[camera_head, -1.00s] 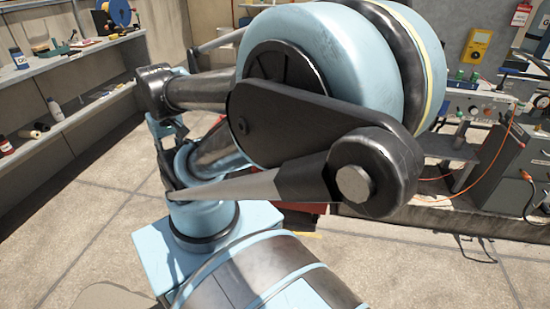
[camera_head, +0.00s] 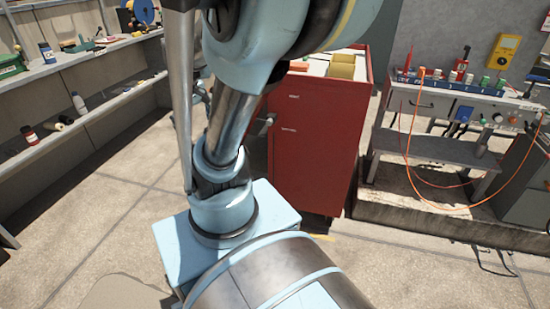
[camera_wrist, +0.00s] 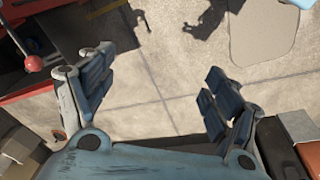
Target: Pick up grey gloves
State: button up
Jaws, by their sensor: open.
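I cannot make out any grey gloves in either view. My gripper (camera_wrist: 158,82) shows in the wrist view with its two padded fingers spread wide and nothing between them. Concrete floor lies beyond the fingers. In the head view my arm crosses the upper middle, and the gripper cannot be seen there.
A red cabinet (camera_head: 318,145) with yellow bins (camera_head: 343,66) on top stands behind my arm. A workbench (camera_head: 455,95) with orange cable is at right. Shelves (camera_head: 90,115) with bottles line the left. Open floor (camera_head: 90,220) lies at lower left.

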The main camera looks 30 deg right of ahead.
jog(key=w+d+f+n+g+h, duration=0.1)
jog(key=w+d+n, duration=0.1)
jog(key=w+d, duration=0.75)
jog(key=w+d+f+n+g+h, duration=0.1)
jog(key=w+d, duration=0.6)
jog(key=w, duration=0.5)
jog(key=w+d+f+n+g, duration=0.2)
jog(key=w+d+f, duration=0.5)
jog(key=d+f, duration=0.45)
jog(key=shift+n+g, duration=0.5)
jog(key=shift+n, duration=0.3)
jog(key=d+f, duration=0.4)
jog(key=f, duration=0.3)
jog(key=s+d+f, duration=0.1)
jog(key=d+f, duration=0.3)
jog(key=f, duration=0.4)
jog(key=s+d+f, duration=0.1)
jog(key=d+f, duration=0.4)
jog(key=f, duration=0.3)
jog(key=shift+s+d+f, duration=0.1)
jog(key=shift+s+f, duration=0.1)
jog(key=shift+s, duration=0.05)
jog(key=shift+w+x, duration=0.2)
jog(key=shift+x, duration=2.4)
jog(key=shift+f, duration=0.1)
jog(key=c, duration=1.1)
